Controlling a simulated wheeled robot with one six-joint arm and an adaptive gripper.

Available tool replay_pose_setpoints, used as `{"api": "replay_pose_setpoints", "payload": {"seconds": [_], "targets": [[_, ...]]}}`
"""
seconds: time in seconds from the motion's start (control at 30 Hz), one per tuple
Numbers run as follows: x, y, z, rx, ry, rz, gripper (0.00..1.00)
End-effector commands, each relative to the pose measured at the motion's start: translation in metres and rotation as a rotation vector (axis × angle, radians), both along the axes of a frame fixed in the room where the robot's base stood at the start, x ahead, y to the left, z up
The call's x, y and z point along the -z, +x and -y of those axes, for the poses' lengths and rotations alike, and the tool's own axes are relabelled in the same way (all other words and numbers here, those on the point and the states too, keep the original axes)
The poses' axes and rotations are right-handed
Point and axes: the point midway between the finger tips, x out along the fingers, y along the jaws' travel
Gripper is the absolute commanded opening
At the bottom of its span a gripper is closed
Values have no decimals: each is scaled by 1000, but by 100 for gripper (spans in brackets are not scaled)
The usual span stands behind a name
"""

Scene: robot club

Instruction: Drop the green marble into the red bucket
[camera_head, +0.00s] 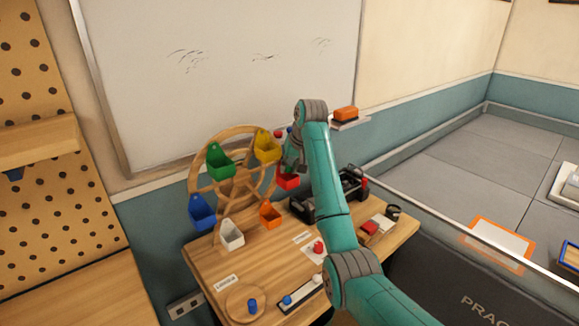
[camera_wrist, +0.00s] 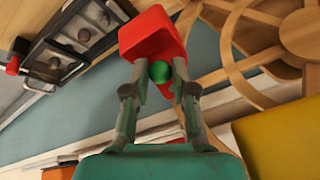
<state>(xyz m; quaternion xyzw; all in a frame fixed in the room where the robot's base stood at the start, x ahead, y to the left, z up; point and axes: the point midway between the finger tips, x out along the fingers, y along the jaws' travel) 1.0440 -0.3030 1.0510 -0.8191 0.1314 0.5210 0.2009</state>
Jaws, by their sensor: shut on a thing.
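The red bucket (camera_head: 288,182) hangs on the right side of a wooden wheel (camera_head: 235,135), partly covered by my arm. In the wrist view the red bucket (camera_wrist: 150,32) is straight ahead of my fingers. My gripper (camera_wrist: 158,67) is shut on the green marble (camera_wrist: 160,72), held between the fingertips. The marble and fingertips overlap the bucket's near edge in that view. I cannot tell whether the marble is inside the rim or only above it.
Yellow (camera_head: 267,147), green (camera_head: 221,162), blue (camera_head: 202,212), white (camera_head: 231,235) and orange (camera_head: 270,215) buckets hang around the wheel. The yellow bucket (camera_wrist: 282,140) is close to my gripper. A dark tray (camera_wrist: 80,42) with round items stands on the wooden table (camera_head: 250,277).

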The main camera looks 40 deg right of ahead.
Motion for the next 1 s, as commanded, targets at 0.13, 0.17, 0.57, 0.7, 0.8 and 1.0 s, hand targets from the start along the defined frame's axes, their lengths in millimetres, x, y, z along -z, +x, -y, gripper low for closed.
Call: {"api": "replay_pose_setpoints", "payload": {"seconds": [0.13, 0.17, 0.57, 0.7, 0.8, 1.0], "targets": [[3, 0, 0, 0, 0, 0, 5], [4, 0, 0, 0, 0, 0, 5], [4, 0, 0, 0, 0, 0, 54], [4, 0, 0, 0, 0, 0, 54], [4, 0, 0, 0, 0, 0, 54], [4, 0, 0, 0, 0, 0, 54]]}}
